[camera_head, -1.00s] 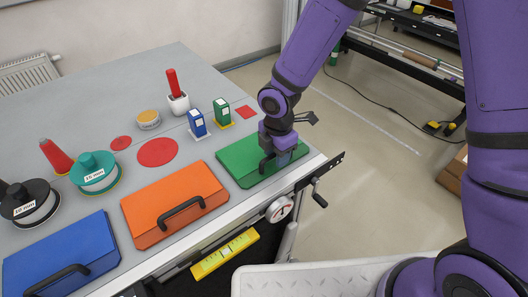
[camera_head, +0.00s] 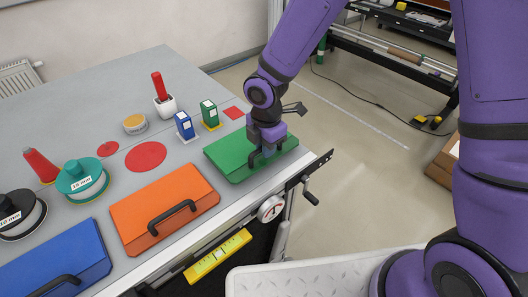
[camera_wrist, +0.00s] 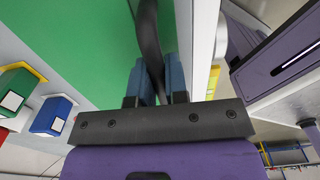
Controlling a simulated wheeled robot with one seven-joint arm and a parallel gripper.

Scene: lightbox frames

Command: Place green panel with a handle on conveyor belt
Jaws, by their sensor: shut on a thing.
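The green panel (camera_head: 228,153) lies flat at the right end of the grey table, close to its front edge. It also fills the upper left of the wrist view (camera_wrist: 80,40). My gripper (camera_head: 262,158) is over the panel's front part, shut on its black handle (camera_wrist: 150,45). In the wrist view the two blue-grey fingers (camera_wrist: 157,82) stand on either side of the handle. In the head view the handle is mostly hidden by my gripper. I see no conveyor belt that I can name for certain.
An orange panel (camera_head: 160,195) and a blue panel (camera_head: 60,255) with black handles lie to the left. Blue (camera_head: 185,125) and green (camera_head: 210,113) small boxes stand behind the green panel. A crank (camera_head: 311,190) and gauge (camera_head: 270,208) sit on the table's front edge.

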